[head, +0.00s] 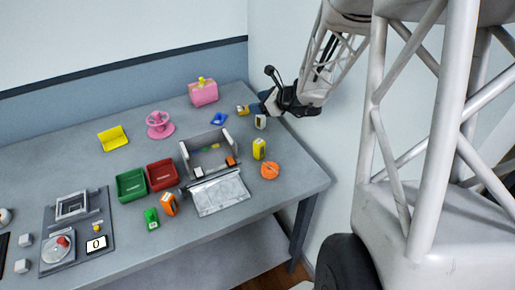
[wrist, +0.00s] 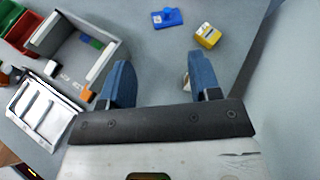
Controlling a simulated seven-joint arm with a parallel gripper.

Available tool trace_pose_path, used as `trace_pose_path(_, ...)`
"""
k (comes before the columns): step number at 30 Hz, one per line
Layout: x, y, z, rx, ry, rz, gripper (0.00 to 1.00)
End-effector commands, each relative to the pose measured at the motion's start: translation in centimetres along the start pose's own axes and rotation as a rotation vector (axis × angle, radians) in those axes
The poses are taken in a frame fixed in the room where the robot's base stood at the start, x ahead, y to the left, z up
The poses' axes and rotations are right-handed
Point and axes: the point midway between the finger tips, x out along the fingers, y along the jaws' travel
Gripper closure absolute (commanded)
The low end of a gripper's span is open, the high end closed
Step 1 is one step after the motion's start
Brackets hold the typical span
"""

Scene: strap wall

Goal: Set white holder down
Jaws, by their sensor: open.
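A small white holder (head: 261,122) with a dark mark on its face stands upright on the table at the right in the head view, just below and beside my gripper (head: 262,107). In the wrist view my gripper (wrist: 157,70) is open, its blue fingers wide apart with bare table between them. A pale piece (wrist: 186,82), probably the white holder, shows at the inner side of the right finger and is mostly hidden by it. I cannot tell whether it touches the finger.
A yellow block (head: 242,110) and a blue piece (head: 219,118) lie near my gripper. A grey open box (head: 187,160) with a silver panel (head: 220,194) stands left. A yellow holder (head: 259,149) and an orange round piece (head: 269,170) stand in front. The wall is close behind.

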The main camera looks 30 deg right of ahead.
Motion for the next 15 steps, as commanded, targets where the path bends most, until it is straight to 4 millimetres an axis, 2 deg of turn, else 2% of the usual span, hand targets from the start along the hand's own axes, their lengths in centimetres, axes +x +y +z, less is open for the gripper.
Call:
trace_pose_path(1,-0.2,1.8,1.5,-0.077,0.009,0.045,0.43)
trace_pose_path(6,-1.5,8.4,5.3,-0.380,0.054,0.220,0.43)
trace_pose_path(9,-2.8,12.2,6.9,-0.565,0.079,0.323,0.43)
trace_pose_path(15,-6.1,18.9,8.8,-0.938,0.126,0.519,0.43)
